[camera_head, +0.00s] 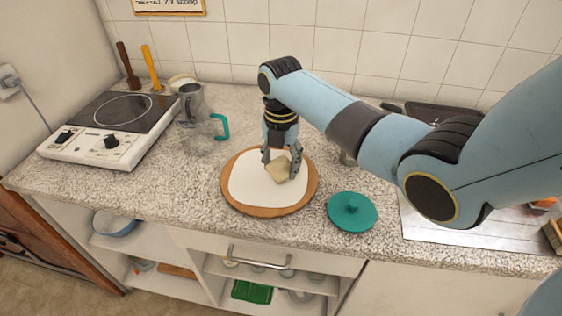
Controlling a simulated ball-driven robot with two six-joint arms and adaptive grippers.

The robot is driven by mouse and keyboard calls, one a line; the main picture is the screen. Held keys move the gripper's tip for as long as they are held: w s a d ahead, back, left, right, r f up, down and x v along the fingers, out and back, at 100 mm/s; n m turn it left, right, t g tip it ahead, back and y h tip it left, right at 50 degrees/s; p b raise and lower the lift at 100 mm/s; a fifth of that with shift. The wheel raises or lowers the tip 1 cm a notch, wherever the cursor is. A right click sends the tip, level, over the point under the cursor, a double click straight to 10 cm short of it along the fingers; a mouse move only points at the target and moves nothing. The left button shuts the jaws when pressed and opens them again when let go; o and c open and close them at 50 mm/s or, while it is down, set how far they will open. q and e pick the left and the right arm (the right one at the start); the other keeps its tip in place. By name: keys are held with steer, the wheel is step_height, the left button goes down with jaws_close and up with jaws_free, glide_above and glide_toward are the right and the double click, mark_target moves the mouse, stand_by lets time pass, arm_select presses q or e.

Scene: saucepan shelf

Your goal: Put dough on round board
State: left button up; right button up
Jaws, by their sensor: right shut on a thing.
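The round board (229,190) is a brown wooden disc with a white round sheet (255,192) on it, lying on the counter in the middle of the view. The dough (279,171) is a small pale cream lump over the right part of the white sheet. My right gripper (281,163) points down and is shut on the dough. I cannot tell whether the dough touches the sheet. My left gripper is not in view.
A teal lid (352,211) lies right of the board near the counter's front edge. A clear jug (199,122) with a teal handle and a hot plate (110,125) stand to the left. My right arm hides part of the counter's back right.

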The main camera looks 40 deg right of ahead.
mark_target(281, 162)
steer(key=o, duration=0.9)
steer(key=shift+f, duration=0.1)
step_height(281, 162, up, 12)
steer(key=shift+r, duration=0.15)
stand_by(0.4)
